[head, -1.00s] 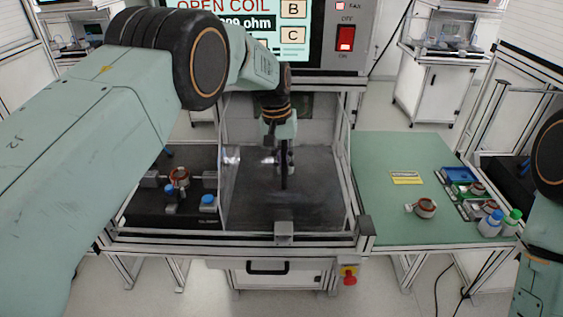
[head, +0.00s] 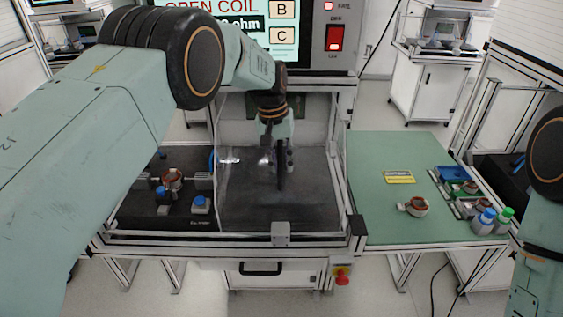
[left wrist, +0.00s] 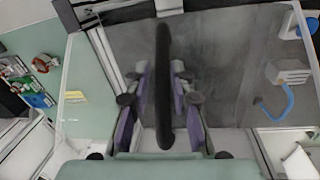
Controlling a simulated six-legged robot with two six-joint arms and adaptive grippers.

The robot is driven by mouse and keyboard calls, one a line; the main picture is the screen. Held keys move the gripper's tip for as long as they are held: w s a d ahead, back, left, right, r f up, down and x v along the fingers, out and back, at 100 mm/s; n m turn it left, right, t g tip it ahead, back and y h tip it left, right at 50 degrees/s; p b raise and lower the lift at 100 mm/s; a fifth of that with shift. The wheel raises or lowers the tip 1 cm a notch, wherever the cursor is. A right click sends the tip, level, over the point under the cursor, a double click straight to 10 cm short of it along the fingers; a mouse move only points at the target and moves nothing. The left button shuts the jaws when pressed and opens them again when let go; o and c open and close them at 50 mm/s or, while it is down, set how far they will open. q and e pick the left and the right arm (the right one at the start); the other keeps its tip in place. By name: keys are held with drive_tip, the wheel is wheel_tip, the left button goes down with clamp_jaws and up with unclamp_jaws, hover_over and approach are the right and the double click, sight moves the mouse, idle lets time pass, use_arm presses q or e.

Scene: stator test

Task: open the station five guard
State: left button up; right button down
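The station guard (head: 246,205) is a clear panel over the right part of the cabinet's dark deck. It carries an upright black bar handle (head: 281,172). My left gripper (head: 279,150) is at the handle in the head view. In the left wrist view the black handle (left wrist: 163,90) stands between the two purple-padded fingers of the left gripper (left wrist: 160,112), with gaps showing on both sides. The fingers are apart. Contact with the handle cannot be made out. My right arm shows at the right edge, but its gripper is out of view.
A stator fixture (head: 172,178) sits on the deck's left part. The screen (head: 225,22) reads OPEN COIL. A red switch (head: 342,279) is on the cabinet front.

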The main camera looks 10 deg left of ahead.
use_arm(q)
drive_tip(key=shift+r, duration=0.1)
wheel_tip(320, 180, up, 12)
drive_tip(key=a, duration=0.1)
drive_tip(key=shift+a+f, duration=0.2)
drive_tip(key=shift+a, duration=0.1)
drive_tip(key=shift+s, duration=0.15)
idle(0.3)
